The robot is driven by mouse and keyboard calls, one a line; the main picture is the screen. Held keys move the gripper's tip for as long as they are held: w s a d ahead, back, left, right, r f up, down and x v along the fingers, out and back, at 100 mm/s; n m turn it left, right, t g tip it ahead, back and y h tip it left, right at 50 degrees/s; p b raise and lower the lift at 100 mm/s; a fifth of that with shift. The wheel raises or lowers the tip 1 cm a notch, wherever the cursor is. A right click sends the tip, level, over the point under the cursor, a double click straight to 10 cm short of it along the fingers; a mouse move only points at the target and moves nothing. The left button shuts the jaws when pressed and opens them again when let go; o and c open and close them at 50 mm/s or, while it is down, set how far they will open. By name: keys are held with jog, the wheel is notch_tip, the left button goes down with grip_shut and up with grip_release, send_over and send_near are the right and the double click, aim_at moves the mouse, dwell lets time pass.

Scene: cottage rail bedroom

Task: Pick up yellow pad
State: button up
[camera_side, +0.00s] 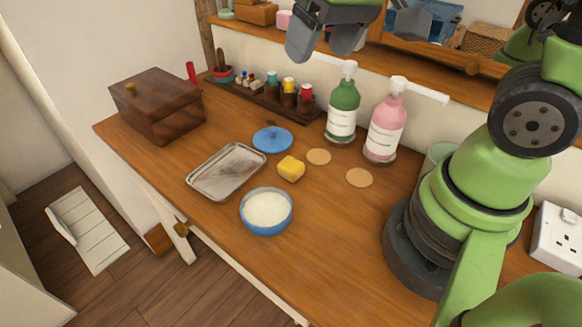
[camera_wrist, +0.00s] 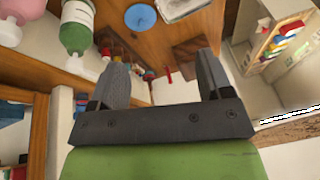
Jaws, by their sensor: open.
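My gripper (camera_side: 325,45) is at the top of the side view, high above the table and well above the pad. It is open and empty. In the wrist view its two grey fingers (camera_wrist: 163,75) stand apart with nothing between them.
Around the pad are a blue disc (camera_side: 272,139), a metal tray (camera_side: 226,171), a blue bowl (camera_side: 266,228) with white contents and two cork discs (camera_side: 318,157). Green (camera_side: 342,112) and pink (camera_side: 385,130) pump bottles stand behind. A wooden box (camera_side: 157,112) sits far left.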

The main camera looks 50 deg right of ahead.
jog(key=w+f+n+g, duration=0.1)
jog(key=w+f+g, duration=0.1)
jog(key=w+f, duration=0.5)
jog(key=n+g+h, duration=0.1)
jog(key=g, duration=0.1)
send_over(291, 163)
jog(key=f, duration=1.2)
jog(key=shift+w+a+f, duration=0.1)
jog(key=shift+a+f, duration=0.1)
jog(key=shift+d+f, duration=0.15)
jog(key=shift+f, duration=2.95)
jog(key=shift+c, duration=0.4)
jog(key=c, duration=1)
notch_tip(291, 163, up, 10)
jog(key=shift+r, duration=0.1)
